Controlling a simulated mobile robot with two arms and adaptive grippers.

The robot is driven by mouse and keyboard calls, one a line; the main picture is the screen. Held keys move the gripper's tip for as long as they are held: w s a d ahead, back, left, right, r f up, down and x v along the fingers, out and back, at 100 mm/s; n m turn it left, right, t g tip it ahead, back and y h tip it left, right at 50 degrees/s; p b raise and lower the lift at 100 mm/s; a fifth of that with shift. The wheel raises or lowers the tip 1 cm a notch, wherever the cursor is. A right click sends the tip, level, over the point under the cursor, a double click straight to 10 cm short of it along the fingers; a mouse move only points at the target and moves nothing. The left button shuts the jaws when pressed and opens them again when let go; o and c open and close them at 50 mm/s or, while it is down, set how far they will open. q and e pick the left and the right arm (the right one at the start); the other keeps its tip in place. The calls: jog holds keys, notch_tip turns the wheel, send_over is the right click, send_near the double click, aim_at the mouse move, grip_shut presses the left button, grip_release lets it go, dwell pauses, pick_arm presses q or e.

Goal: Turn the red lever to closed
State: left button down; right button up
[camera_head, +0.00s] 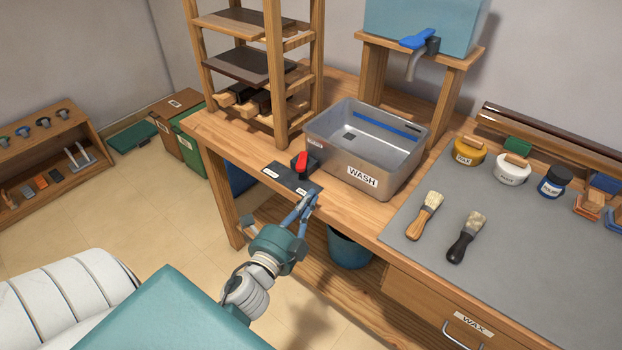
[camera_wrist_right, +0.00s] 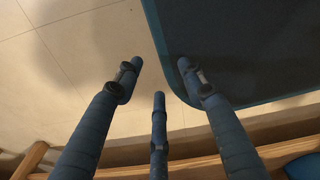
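The red lever (camera_head: 302,160) stands on a dark mount at the back of a dark plate (camera_head: 289,180) with small white labels, near the table's front edge. The label words are too small to read. My right gripper (camera_wrist_right: 158,75) shows in the right wrist view, fingers spread and empty, above the floor.
A grey basin (camera_head: 331,167) marked WASH stands right beside the lever plate. A wooden rack (camera_head: 281,90) rises behind it. A blue tap (camera_head: 418,40) on a water tank is further back. Brushes (camera_head: 427,212) and jars (camera_head: 513,170) lie on the grey mat (camera_head: 405,225) to the right.

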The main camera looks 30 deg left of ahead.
aim_at(302, 162)
pick_arm(q)
jog(key=w, duration=0.3)
jog(key=w+a+p, duration=0.1)
jog(key=w, duration=0.5)
jog(key=shift+w+a+r+p, duration=0.15)
jog(key=shift+w+p, duration=0.05)
jog(key=shift+p, duration=0.1)
jog(key=a, duration=0.1)
jog(key=s+a+p, duration=0.1)
jog(key=shift+a, duration=0.4)
jog(key=shift+s+a, duration=0.25)
jog(key=shift+a, duration=0.15)
pick_arm(e)
jog(key=r, duration=0.1)
jog(key=d+r, duration=0.1)
jog(key=shift+w+d+r, duration=0.2)
jog(key=shift+w+r, duration=0.15)
jog(key=shift+w, duration=0.05)
pick_arm(q)
jog(key=shift+s+a+h, duration=0.1)
jog(key=shift+h, duration=0.4)
pick_arm(e)
jog(key=shift+s+a, duration=0.1)
jog(key=shift+a, duration=0.2)
